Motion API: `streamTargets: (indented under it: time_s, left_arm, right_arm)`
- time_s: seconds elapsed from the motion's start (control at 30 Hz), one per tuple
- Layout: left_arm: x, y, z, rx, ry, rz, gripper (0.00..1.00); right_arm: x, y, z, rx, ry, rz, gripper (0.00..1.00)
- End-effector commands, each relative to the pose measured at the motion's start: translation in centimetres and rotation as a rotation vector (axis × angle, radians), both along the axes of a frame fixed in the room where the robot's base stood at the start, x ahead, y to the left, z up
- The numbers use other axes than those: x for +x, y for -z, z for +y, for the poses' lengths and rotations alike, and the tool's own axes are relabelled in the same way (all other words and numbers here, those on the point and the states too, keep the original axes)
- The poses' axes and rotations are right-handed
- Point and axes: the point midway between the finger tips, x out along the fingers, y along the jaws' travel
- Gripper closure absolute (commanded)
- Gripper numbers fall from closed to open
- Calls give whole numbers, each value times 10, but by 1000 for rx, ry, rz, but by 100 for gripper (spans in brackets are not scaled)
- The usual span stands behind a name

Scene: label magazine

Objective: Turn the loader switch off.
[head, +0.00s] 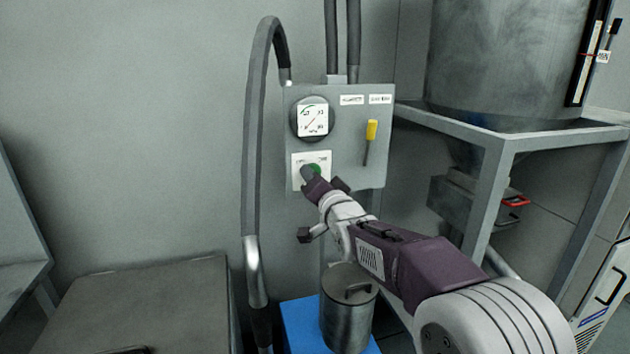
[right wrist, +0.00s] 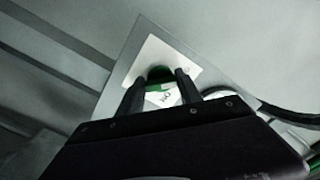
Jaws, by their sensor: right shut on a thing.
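The grey control panel (head: 340,180) is mounted on a conduit in front of the wall. The loader switch (head: 316,169) is a green knob on a white label plate (head: 298,160) at the panel's lower left. My right gripper (head: 313,181) is at the knob, covering part of it. In the right wrist view, the fingers of my right gripper (right wrist: 163,85) are shut on the green switch (right wrist: 158,72), over the white plate (right wrist: 143,58). The switch's exact angle is hidden by the fingers. My left gripper is not in view.
A dial gauge (head: 312,119) sits above the switch, and a yellow-handled lever (head: 371,131) to its right. A lidded metal can (head: 347,315) stands below on a blue base (head: 300,325). A thick hose (head: 251,180) runs left of the panel; a hopper frame (head: 500,140) stands at right.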

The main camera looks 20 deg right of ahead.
Motion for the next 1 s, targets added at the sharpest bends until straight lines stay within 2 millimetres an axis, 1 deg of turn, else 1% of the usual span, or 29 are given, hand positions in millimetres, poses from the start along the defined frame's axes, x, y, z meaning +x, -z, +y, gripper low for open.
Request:
streamTargets:
  time_s: [0.2, 0.23, 0.3, 0.57, 0.67, 0.77, 1.0]
  left_arm:
    - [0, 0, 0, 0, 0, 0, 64]
    - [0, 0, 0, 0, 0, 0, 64]
    - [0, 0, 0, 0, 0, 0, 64]
    - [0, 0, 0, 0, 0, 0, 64]
    - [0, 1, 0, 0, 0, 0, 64]
    - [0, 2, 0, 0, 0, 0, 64]
    - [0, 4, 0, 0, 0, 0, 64]
  right_arm:
    - [0, -2, 0, -3, 0, -4, 98]
    - [0, -2, 0, -3, 0, -4, 52]
    - [0, -2, 0, -2, 0, -4, 36]
    - [0, -1, 0, -1, 1, -2, 36]
    - [-5, -1, 0, -1, 0, -1, 36]
    - [-21, -1, -1, -1, 0, -4, 36]
    - [-71, -1, -3, -2, 1, -5, 36]
